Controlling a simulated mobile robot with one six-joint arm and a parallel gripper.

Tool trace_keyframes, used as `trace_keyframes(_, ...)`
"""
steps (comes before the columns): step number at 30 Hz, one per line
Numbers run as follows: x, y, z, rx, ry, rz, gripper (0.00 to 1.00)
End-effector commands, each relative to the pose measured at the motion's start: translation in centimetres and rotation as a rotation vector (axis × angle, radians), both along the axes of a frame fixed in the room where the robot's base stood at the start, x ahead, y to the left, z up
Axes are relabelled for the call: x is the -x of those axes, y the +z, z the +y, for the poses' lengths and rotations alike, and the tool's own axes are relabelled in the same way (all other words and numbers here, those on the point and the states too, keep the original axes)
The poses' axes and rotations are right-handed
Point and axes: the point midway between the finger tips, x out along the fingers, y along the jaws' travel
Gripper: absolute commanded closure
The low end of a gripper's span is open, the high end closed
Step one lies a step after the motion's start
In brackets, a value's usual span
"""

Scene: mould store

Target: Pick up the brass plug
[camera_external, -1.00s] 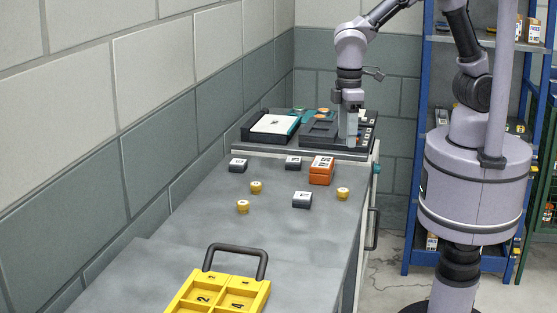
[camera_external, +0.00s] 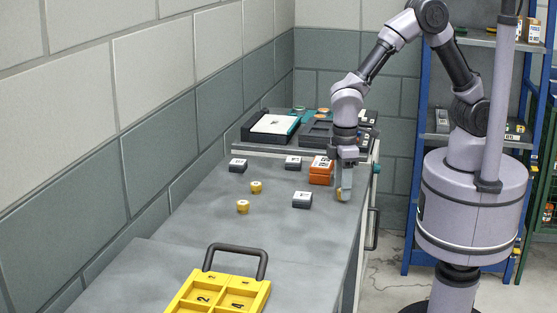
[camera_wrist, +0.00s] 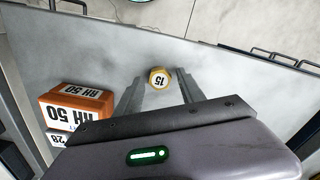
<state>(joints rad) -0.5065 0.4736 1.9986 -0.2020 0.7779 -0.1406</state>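Three small brass plugs are on the grey bench. One brass plug (camera_wrist: 159,78), with a white top marked 15, lies just ahead of my gripper's fingertips in the wrist view. In the external view it is mostly hidden by my gripper (camera_external: 343,193). The other two brass plugs, one farther (camera_external: 256,187) and one nearer (camera_external: 243,206), stand left of it. My gripper (camera_wrist: 161,86) points down over the bench's right side. Its two fingers are spread apart with nothing held between them.
An orange block (camera_external: 321,170) marked RH 50 stands close beside my gripper. A yellow tray (camera_external: 262,290) with numbered compartments is at the front. A dark tray unit (camera_external: 247,133) is at the back.

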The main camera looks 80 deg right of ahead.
Motion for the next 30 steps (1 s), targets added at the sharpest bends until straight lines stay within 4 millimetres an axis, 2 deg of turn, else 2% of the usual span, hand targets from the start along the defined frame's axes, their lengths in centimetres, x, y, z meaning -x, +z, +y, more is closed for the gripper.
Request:
trace_keyframes(1,0.0,0.0,0.0,0.0,0.0,0.0,0.66)
trace_keyframes(6,0.0,0.0,0.0,0.0,0.0,0.0,1.0)
trace_keyframes(17,0.0,0.3,0.0,0.0,0.0,0.0,1.0)
trace_keyframes(20,0.0,1.2,0.0,0.0,-0.001,-0.001,1.0)
trace_keyframes(26,0.0,4.3,0.0,0.0,0.0,-0.001,1.0)
trace_keyframes(30,2.7,4.1,-1.4,0.0,0.001,0.001,1.0)
